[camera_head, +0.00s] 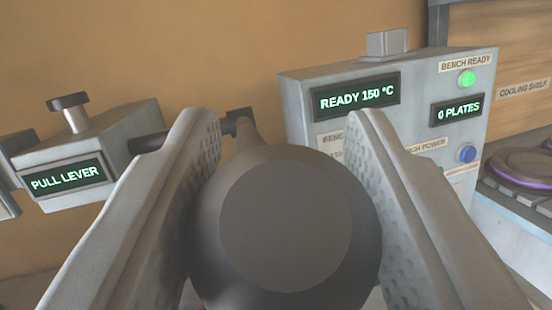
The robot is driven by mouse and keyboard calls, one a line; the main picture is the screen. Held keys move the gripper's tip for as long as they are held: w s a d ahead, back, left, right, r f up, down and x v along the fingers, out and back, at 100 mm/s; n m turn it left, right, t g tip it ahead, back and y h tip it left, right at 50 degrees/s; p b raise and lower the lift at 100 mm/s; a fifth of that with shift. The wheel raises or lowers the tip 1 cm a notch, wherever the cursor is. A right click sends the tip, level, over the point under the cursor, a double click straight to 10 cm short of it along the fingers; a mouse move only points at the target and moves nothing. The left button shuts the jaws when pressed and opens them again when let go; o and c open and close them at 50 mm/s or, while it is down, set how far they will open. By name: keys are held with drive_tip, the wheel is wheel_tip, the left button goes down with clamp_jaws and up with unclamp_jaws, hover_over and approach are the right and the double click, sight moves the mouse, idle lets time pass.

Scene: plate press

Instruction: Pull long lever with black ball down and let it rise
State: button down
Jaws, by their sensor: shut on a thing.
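The lever's black ball (285,225) fills the lower middle of the head view, close to the camera. My gripper (282,195) is shut on the ball, with one grey, dimpled finger pressed against each side. Part of the dark lever shaft (247,130) shows behind and above the ball; the rest of the lever is hidden by the ball and fingers. A grey box (120,125) at the left has a display reading "PULL LEVER" (65,179).
A grey control box (300,110) behind at the right shows "READY 150 °C" and "0 PLATES". It has a lit green button (467,79) and a blue button (467,153). A shelf labelled "COOLING SHELF" (525,88) stands at the far right. An orange-brown wall (220,50) is behind.

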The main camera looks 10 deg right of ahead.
drive_tip(key=shift+s+d, duration=0.1)
idle(0.4)
drive_tip(key=c, duration=0.9)
unclamp_jaws()
drive_tip(key=shift+d, duration=0.15)
drive_tip(key=shift+s+a+f, duration=0.15)
drive_tip(key=shift+s+a, duration=0.1)
drive_tip(key=shift+s, duration=0.15)
drive_tip(key=v, duration=1.6)
drive_tip(key=shift+s+f, duration=0.2)
